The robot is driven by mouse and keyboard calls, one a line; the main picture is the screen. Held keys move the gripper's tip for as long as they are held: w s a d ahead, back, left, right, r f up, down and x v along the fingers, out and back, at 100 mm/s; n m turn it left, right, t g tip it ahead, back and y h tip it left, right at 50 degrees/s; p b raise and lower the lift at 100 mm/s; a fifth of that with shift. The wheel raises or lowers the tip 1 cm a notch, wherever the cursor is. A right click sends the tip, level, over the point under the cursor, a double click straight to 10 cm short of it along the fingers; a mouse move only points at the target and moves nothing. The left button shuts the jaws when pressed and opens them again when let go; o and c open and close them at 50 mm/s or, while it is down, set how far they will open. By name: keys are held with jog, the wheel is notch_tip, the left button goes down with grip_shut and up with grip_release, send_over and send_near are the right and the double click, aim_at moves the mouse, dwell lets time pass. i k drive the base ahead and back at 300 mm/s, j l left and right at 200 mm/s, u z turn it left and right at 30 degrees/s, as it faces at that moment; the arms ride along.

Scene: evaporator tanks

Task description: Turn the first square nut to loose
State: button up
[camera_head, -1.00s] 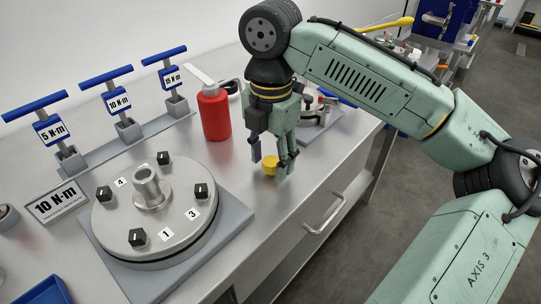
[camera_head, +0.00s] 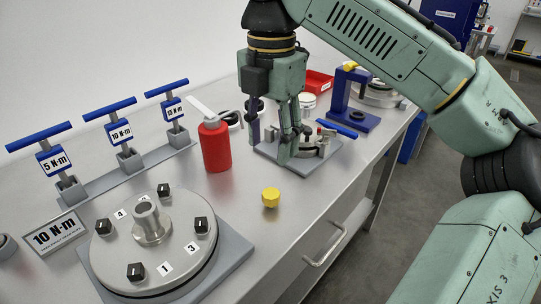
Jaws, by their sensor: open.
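A round grey metal flange (camera_head: 180,250) on a grey base plate carries black square nuts and a raised central pipe. The nut by label 1 (camera_head: 135,271) sits at the near left of the flange. Other nuts stand by label 3 (camera_head: 201,225), by label 4 (camera_head: 103,227) and at the far edge (camera_head: 164,190). My gripper (camera_head: 270,150) is open and empty, with its fingers pointing down. It hangs above the bench, beyond and to the right of the flange, clear of all the nuts.
A yellow knob-like piece (camera_head: 271,197) stands on the bench right of the flange. A red bottle (camera_head: 215,146) stands left of my gripper. Blue-handled torque tools, labelled 5 (camera_head: 50,160), 10 (camera_head: 121,132) and 15 N·m (camera_head: 173,110), stand in a rack. Another fixture is behind my gripper.

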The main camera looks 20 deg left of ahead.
aim_at(136, 274)
jog(key=k+l, duration=0.2)
jog(key=k, duration=0.3)
jog(key=k+l, duration=0.2)
jog(key=k, duration=0.25)
